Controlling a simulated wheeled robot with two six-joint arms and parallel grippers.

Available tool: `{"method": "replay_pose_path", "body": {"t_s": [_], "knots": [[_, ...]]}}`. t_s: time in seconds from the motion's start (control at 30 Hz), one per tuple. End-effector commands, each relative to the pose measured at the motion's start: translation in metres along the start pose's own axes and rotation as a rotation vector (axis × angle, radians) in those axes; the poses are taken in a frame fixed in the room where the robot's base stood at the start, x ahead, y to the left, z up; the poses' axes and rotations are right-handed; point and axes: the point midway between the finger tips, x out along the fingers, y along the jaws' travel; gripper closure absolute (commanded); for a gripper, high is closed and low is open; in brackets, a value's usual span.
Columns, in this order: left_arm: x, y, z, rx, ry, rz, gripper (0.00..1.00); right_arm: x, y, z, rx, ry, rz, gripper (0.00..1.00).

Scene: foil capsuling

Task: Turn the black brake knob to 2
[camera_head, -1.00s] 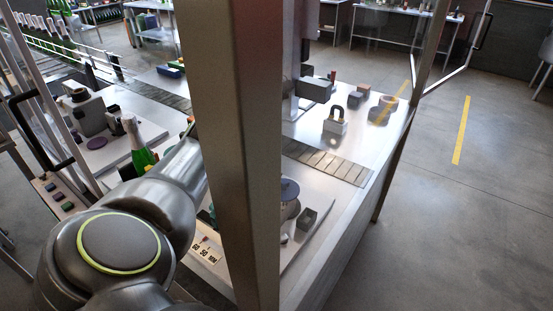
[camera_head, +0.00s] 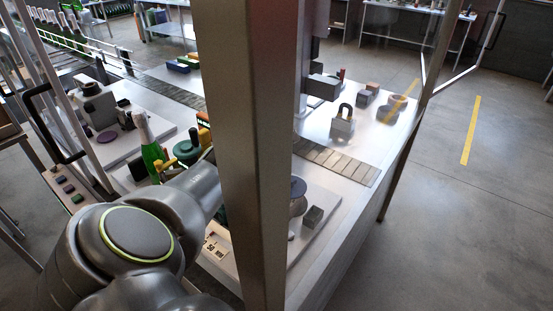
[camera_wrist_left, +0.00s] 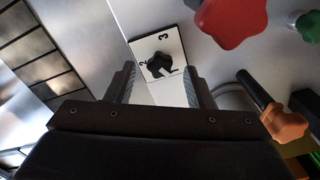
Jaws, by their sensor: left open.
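The black brake knob (camera_wrist_left: 158,66) sits on a white square plate (camera_wrist_left: 176,46) in the left wrist view. The plate shows a 2 on the knob's left and a 3 above it. Other marks are partly covered, and I cannot tell which number the knob points at. My left gripper (camera_wrist_left: 158,84) is open, with one finger on each side of the knob in this view. I cannot tell whether the fingers touch it. In the head view my left arm reaches behind the metal post, which hides the gripper and the knob. My right gripper is not in view.
A red knob (camera_wrist_left: 230,20), a green knob (camera_wrist_left: 309,25) and an orange-tipped lever (camera_wrist_left: 284,122) lie to the right in the wrist view. In the head view a metal post (camera_head: 258,150) stands in front, and a green bottle (camera_head: 148,152) stands beyond my arm.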

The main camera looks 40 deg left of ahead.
Motion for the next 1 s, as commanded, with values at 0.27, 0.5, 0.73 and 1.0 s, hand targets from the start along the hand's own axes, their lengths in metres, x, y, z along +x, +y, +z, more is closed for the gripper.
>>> {"method": "replay_pose_path", "body": {"t_s": [0.27,0.5,0.73,1.0], "knots": [[0.0145,-0.0004,0.0001,0.001,0.000,-0.001,0.52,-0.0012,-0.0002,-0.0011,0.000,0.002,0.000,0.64],[0.0145,-0.0003,0.0001,0.001,0.001,-0.001,0.56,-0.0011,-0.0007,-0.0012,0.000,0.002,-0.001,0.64],[0.0142,-0.0003,0.0001,0.001,0.000,-0.001,0.86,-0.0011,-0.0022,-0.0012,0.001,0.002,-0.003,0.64],[0.0137,-0.0002,0.0001,0.010,0.000,-0.001,0.97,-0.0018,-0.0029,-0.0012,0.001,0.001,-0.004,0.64]]}}
